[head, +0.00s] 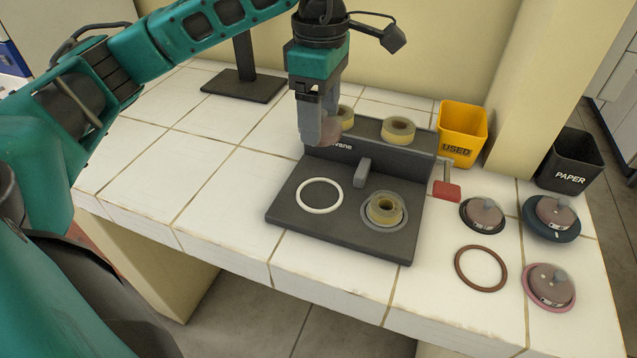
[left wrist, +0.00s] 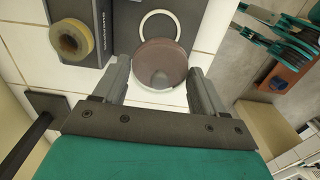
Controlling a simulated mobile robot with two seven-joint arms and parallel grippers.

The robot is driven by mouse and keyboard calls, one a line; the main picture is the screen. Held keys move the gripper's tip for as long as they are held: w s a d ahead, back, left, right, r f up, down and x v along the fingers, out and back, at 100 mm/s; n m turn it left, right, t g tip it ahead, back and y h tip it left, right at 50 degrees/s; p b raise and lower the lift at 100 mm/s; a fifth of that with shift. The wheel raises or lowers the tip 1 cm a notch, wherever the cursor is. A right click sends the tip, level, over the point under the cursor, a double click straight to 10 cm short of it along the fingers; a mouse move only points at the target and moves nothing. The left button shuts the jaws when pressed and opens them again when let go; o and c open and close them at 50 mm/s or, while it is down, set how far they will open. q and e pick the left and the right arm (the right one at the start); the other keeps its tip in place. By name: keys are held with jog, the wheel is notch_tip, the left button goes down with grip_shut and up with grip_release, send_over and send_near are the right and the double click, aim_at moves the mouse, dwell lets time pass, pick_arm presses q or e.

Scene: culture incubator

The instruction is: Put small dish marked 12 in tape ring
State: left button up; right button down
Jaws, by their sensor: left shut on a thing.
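My left gripper (head: 318,132) is shut on a small reddish-brown dish (head: 343,117) and holds it above the back left of the dark grey stand. A white ring (head: 301,195) lies flat and empty on the stand. A brown ring (head: 458,268) lies flat and empty on the table at the right. I cannot tell from the pictures which one is the tape ring. My right gripper is not in view.
The stand (head: 345,237) carries tape rolls (head: 398,122) and an upright grey post (head: 362,173). Several similar dishes (head: 483,212) sit at the right. A yellow USED bin (head: 462,130) and a black PAPER bin (head: 569,160) are behind. The white tiles left of the stand are clear.

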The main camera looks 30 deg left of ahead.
aim_at(319, 195)
pick_arm(q)
notch_tip(319, 195, down, 14)
jog(key=shift+r, duration=0.15)
jog(key=shift+b, duration=0.3)
jog(key=o, duration=1.1)
jog(key=shift+c, duration=0.2)
jog(key=shift+r, duration=0.15)
notch_tip(319, 195, up, 12)
jog(key=shift+f, duration=0.1)
jog(key=shift+s+f, duration=0.1)
jog(key=shift+s, duration=0.05)
